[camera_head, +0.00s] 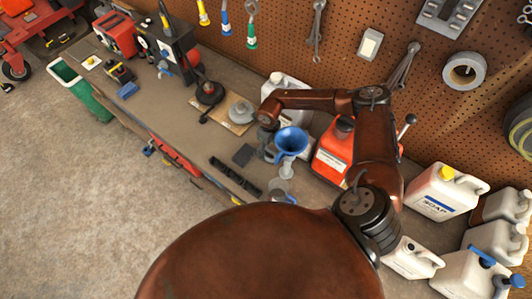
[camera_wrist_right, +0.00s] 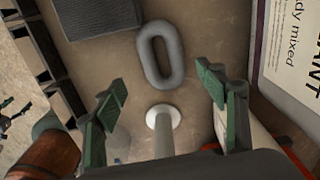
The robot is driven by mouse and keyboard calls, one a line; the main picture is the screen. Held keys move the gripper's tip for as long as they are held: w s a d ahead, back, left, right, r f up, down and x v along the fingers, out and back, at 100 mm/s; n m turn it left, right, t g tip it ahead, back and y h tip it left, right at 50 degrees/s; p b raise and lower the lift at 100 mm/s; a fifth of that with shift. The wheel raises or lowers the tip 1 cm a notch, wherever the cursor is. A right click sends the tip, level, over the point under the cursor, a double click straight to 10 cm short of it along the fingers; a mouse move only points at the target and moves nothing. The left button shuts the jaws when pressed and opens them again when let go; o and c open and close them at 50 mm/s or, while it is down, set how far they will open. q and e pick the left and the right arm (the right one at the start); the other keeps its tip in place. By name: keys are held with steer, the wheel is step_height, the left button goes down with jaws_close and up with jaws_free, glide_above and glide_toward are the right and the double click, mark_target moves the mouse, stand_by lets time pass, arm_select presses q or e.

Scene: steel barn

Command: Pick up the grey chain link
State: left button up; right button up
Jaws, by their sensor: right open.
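The grey chain link (camera_wrist_right: 177,55) is an oval ring lying flat on the brown bench top in the right wrist view, above centre. My right gripper (camera_wrist_right: 162,91) is open, its two green-padded fingers apart, with nothing between the tips. The link lies beyond the fingertips, roughly midway between their directions, and is not touched. In the head view my right gripper (camera_head: 268,142) points down over the bench beside the blue funnel (camera_head: 291,140). I cannot make out the link in the head view.
A dark grey block (camera_wrist_right: 93,16) lies at upper left, a black slotted rail (camera_wrist_right: 38,48) at the left edge. A red canister (camera_head: 331,158) stands behind.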

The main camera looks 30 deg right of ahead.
mark_target(270, 157)
steer(key=f, duration=0.1)
steer(key=f+p, duration=0.1)
steer(key=f, duration=0.1)
steer(key=d+f, duration=0.1)
steer(key=shift+s+f+p, duration=0.2)
steer(key=shift+s+p, duration=0.05)
steer(key=shift+p, duration=0.05)
steer(key=shift+a+f, duration=0.1)
steer(key=shift+f, duration=0.3)
steer(key=c, duration=1.3)
arm_select(q)
steer(key=shift+w+r, duration=0.6)
steer(key=shift+r, duration=0.35)
arm_select(e)
steer(key=shift+w+r, duration=0.1)
steer(key=shift+w, duration=0.05)
steer(key=shift+c, duration=0.3)
